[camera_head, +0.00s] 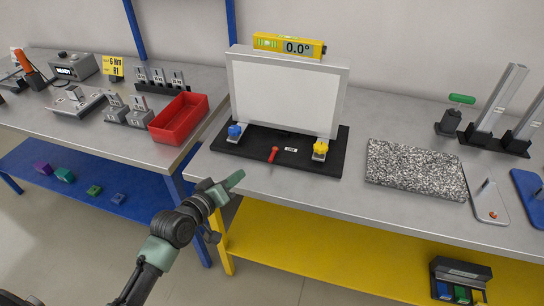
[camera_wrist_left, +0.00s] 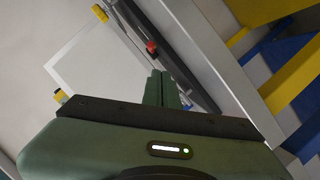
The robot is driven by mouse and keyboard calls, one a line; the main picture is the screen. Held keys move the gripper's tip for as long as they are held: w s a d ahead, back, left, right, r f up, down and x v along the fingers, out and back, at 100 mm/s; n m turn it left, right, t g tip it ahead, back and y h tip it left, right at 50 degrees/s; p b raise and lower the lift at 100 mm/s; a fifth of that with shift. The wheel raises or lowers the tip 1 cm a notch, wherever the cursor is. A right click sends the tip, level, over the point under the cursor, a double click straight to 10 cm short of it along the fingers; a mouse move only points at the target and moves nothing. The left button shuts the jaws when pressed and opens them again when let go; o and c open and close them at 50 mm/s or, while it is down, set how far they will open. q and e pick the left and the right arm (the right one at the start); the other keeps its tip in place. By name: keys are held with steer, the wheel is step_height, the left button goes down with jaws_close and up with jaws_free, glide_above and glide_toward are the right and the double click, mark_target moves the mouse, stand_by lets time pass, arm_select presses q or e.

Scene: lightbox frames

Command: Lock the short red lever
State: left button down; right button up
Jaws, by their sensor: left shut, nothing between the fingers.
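The short red lever (camera_head: 273,154) stands at the front of a black base (camera_head: 240,155), left of a small white label. It also shows as a red knob in the left wrist view (camera_wrist_left: 151,47). The base carries an upright white lightbox panel (camera_head: 285,95). My left gripper (camera_head: 240,175) is shut and empty, in front of and to the left of the lever, apart from it, near the table's front edge. Its closed green fingers (camera_wrist_left: 161,78) point toward the base in the left wrist view. My right gripper is not in view.
A blue knob (camera_head: 236,131) and a yellow knob (camera_head: 320,149) flank the lever on the base. A yellow level reading 0.0° (camera_head: 290,46) sits on the panel. A speckled slab (camera_head: 415,170) lies to the right. A red bin (camera_head: 178,118) stands on the left table.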

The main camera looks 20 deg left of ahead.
mark_target(273, 155)
arm_select(q)
steer(key=r, duration=0.1)
steer(key=w+r, duration=0.1)
steer(key=a+r+t, duration=0.1)
steer(key=shift+w+n, duration=0.2)
steer(key=shift+n, duration=0.2)
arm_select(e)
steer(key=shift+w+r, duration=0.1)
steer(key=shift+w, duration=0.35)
arm_select(q)
steer(key=shift+w+d+f, duration=0.1)
steer(key=shift+w, duration=0.4)
steer(key=p+x, duration=0.1)
steer(key=x, duration=0.7)
steer(key=shift+w+d, duration=0.1)
steer(key=shift+w, duration=0.1)
steer(key=shift+w+d+f+p, duration=0.25)
steer(key=shift+d+f+p, duration=0.05)
steer(key=shift+d+f, duration=0.9)
steer(key=shift+s+d+f, duration=0.1)
steer(key=shift+d+f, duration=0.15)
steer(key=shift+d, duration=0.05)
steer(key=shift+f, duration=0.15)
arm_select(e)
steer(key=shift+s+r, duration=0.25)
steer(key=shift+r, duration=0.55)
